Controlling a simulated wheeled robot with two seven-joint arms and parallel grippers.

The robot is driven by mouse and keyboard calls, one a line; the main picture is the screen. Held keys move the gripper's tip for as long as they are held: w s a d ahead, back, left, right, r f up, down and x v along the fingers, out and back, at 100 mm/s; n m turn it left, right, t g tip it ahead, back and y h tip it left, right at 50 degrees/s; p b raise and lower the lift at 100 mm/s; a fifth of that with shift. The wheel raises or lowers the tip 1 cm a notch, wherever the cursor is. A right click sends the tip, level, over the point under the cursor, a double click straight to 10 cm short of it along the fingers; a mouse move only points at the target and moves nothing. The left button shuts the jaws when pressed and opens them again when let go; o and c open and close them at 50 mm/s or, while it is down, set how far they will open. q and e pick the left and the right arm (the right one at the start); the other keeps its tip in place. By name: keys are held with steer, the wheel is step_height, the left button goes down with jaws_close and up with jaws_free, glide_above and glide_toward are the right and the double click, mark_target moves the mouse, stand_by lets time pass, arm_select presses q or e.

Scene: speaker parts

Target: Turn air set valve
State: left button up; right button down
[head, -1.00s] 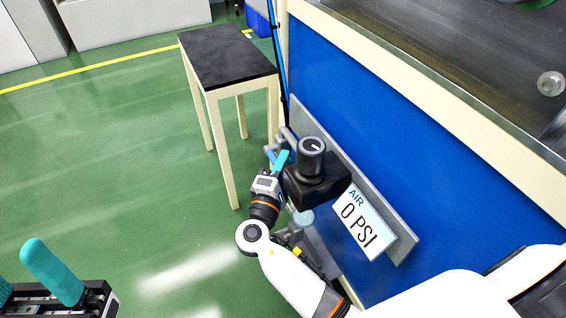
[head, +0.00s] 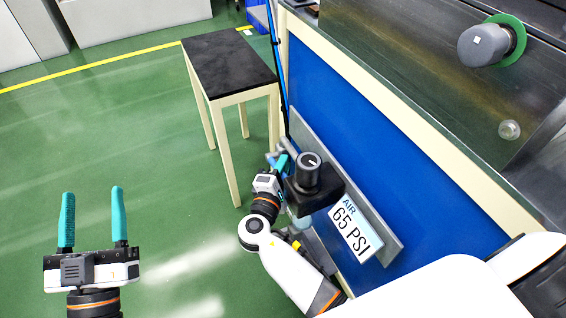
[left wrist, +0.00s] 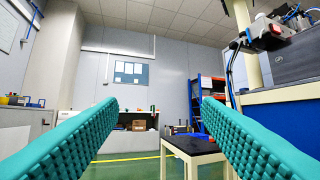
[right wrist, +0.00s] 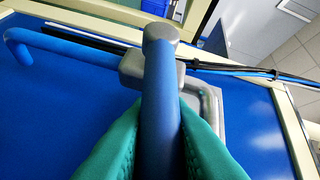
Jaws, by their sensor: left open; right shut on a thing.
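The air set valve shows a blue lever handle (right wrist: 158,95) with a grey metal hub (right wrist: 160,42) in the right wrist view. My right gripper (right wrist: 158,125) is shut on this handle, with a teal finger on each side. In the head view my right gripper (head: 281,166) is at the left side of the black regulator (head: 318,190), which partly hides the valve. The regulator has a dark knob (head: 308,170) on top. The air sign (head: 355,228) reads 65 PSI. My left gripper (head: 93,200) is open and empty over the green floor, away from the valve.
The blue panel (head: 350,110) of the workbench stands behind the valve. A small black-topped table (head: 228,62) stands at its left. A grey cylinder with a green ring (head: 485,45) is on the bench top. The floor at left is clear.

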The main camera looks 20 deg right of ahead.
arm_select(q)
steer(key=f+g, duration=0.1)
steer(key=w+f+g+y, duration=0.1)
steer(key=f, duration=0.1)
steer(key=shift+a+f+g+p, duration=0.15)
steer(key=shift+f+g+p, duration=0.1)
steer(key=shift+g+p, duration=0.05)
arm_select(e)
steer(key=shift+r, duration=0.1)
steer(key=c, duration=1.3)
jaws_free()
steer(key=shift+c, duration=0.2)
steer(key=shift+s+a, duration=0.35)
arm_select(q)
steer(key=f+g, duration=0.1)
steer(key=f, duration=0.1)
steer(key=f+g+y+p, duration=0.1)
steer(key=f, duration=0.1)
steer(key=a+f+g, duration=0.1)
steer(key=g, duration=0.1)
steer(key=shift+s+f+p, duration=0.15)
steer(key=shift+f+p, duration=0.2)
steer(key=shift+f, duration=0.05)
arm_select(e)
steer(key=v, duration=1.1)
steer(key=shift+r, duration=0.1)
